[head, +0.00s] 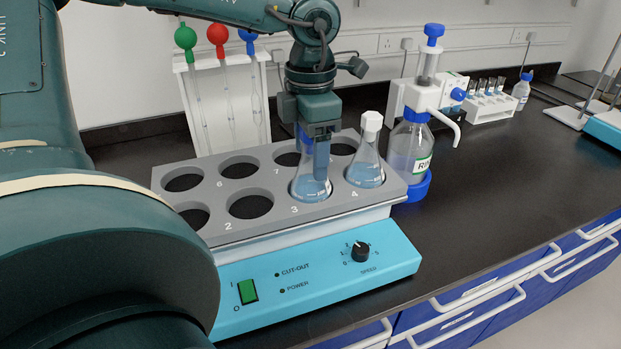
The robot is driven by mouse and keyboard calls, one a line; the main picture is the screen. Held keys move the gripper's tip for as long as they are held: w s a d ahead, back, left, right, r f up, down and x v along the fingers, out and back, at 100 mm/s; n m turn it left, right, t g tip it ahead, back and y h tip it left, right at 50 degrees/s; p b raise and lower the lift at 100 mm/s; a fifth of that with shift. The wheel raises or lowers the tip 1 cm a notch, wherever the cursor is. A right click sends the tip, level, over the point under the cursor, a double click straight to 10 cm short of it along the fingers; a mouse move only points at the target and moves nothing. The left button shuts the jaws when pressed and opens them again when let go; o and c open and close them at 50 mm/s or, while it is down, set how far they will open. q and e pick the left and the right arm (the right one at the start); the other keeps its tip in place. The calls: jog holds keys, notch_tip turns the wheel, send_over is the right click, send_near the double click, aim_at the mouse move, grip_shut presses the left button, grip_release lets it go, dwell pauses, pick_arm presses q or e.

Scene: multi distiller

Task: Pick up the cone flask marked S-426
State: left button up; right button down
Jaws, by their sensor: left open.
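One flask (311,188) sits in hole 3 and has a blue stopper, partly hidden by my gripper. The other flask (366,168) sits in hole 4 and has a white stopper. I cannot read a mark such as S-426 on either. My left gripper (318,165) points down at the neck of the flask in hole 3, open, with its fingers at the neck; whether they touch it cannot be told. My right gripper is not in view.
A bottle with a blue-topped dispenser (410,150) stands just right of the rack. A white stand with coloured pipette bulbs (222,100) is behind it. A white tube rack (490,106) is farther right.

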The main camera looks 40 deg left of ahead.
pick_arm(q)
jog(key=shift+f, duration=0.55)
grip_shut()
dwell(0.4)
